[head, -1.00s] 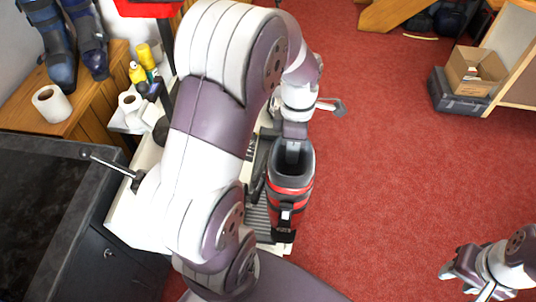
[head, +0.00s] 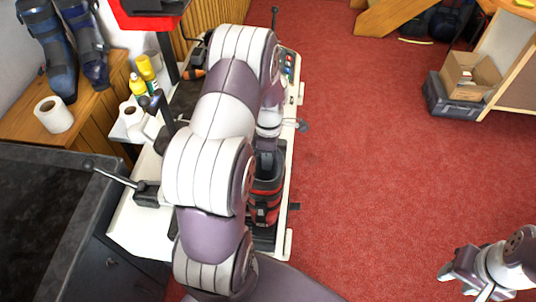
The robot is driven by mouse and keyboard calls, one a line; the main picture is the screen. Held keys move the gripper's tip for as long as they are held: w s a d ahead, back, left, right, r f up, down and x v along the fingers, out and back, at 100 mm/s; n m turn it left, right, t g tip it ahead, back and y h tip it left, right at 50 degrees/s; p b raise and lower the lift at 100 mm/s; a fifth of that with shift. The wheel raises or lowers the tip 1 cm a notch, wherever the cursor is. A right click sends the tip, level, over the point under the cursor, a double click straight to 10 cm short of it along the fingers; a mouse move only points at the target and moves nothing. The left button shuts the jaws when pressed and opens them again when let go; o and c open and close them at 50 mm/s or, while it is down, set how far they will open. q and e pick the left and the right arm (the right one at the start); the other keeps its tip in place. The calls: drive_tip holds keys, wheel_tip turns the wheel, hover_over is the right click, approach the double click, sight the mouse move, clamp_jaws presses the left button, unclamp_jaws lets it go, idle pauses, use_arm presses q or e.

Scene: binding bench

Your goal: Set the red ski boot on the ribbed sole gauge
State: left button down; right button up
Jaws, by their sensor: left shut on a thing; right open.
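The red ski boot (head: 266,187), red and black with a dark cuff, is over the right part of the white machine bench, partly hidden behind my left arm. My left gripper (head: 268,145) is shut on the top of the boot's cuff; its fingers are mostly hidden. The ribbed sole gauge is largely covered by the boot and my arm, and I cannot make out its ribs. I cannot tell whether the boot's sole touches it. My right gripper (head: 456,277) is open and empty at the lower right, over the red floor, away from the boot.
The white bench (head: 125,226) has a lever (head: 112,176) at left and buttons at its far right. Blue boots (head: 50,50) and a paper roll (head: 53,115) stand on a wooden bench. A cardboard box (head: 470,76) sits at upper right. The red floor (head: 390,150) is clear.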

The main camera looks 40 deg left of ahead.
use_arm(q)
drive_tip(key=c, duration=1)
unclamp_jaws()
drive_tip(key=shift+f, duration=0.1)
drive_tip(key=r, duration=0.3)
drive_tip(key=r+b, duration=0.1)
drive_tip(key=r, duration=0.2)
drive_tip(key=w+r+b, duration=0.1)
drive_tip(key=r, duration=0.2)
drive_tip(key=shift+a, duration=0.25)
wheel_tip(320, 180, up, 2)
drive_tip(key=shift+r+p, duration=0.15)
drive_tip(key=shift+p, duration=0.25)
drive_tip(key=shift+w+r+p, duration=0.15)
drive_tip(key=shift+r+p, duration=0.3)
drive_tip(key=shift+r, duration=0.05)
drive_tip(key=s+d+m+t, duration=0.1)
drive_tip(key=s+d+m, duration=0.2)
drive_tip(key=m, duration=0.5)
drive_tip(key=s+d+m+t, duration=0.1)
drive_tip(key=s+d+m, duration=0.2)
drive_tip(key=d+m, duration=0.3)
drive_tip(key=s+d+m, duration=0.4)
drive_tip(key=d+m, duration=0.1)
drive_tip(key=m, duration=0.5)
drive_tip(key=shift+d+r+t+y, duration=0.1)
drive_tip(key=shift+d+t+y, duration=0.1)
drive_tip(key=shift+t+y, duration=0.2)
